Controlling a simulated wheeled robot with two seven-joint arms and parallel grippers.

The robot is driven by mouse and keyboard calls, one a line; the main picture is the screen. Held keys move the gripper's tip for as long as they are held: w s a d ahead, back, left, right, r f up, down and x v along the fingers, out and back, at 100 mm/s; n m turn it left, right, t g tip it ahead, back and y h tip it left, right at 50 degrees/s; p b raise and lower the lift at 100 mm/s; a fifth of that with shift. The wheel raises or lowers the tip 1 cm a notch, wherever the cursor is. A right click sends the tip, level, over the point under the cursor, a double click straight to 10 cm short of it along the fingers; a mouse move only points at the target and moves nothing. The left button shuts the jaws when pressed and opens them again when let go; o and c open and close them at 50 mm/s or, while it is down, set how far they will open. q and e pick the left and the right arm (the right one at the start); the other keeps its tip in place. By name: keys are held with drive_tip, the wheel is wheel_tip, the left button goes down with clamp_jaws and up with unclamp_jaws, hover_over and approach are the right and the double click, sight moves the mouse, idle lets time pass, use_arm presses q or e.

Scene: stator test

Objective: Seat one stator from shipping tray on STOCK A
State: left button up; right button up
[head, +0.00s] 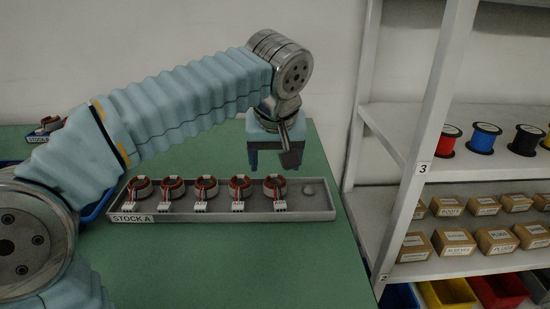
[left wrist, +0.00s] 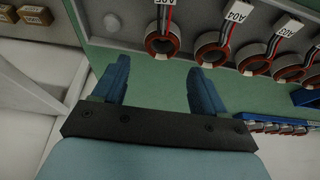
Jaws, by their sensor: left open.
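The STOCK A tray (head: 225,216) is a long grey tray on the green table. Several copper-ringed stators with white connectors sit along it, such as the rightmost stator (head: 274,188). At its right end is a bare round seat (head: 309,190), which also shows in the left wrist view (left wrist: 112,22). A blue tray (head: 98,209) shows only in part behind my left arm; its contents are hidden. My left gripper (head: 271,162) is open and empty, above the table just behind the right part of STOCK A. Its fingers (left wrist: 159,68) show apart in the left wrist view.
Another stator holder with a blue front (head: 38,137) stands at the back left. It shows as a row in the left wrist view (left wrist: 280,127). A white shelf (head: 430,165) with spools, boxes and bins stands right of the table. The table front is clear.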

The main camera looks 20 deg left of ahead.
use_arm(q)
drive_tip(key=o, duration=0.4)
drive_tip(key=v, duration=1.4)
drive_tip(key=shift+w+f, duration=0.1)
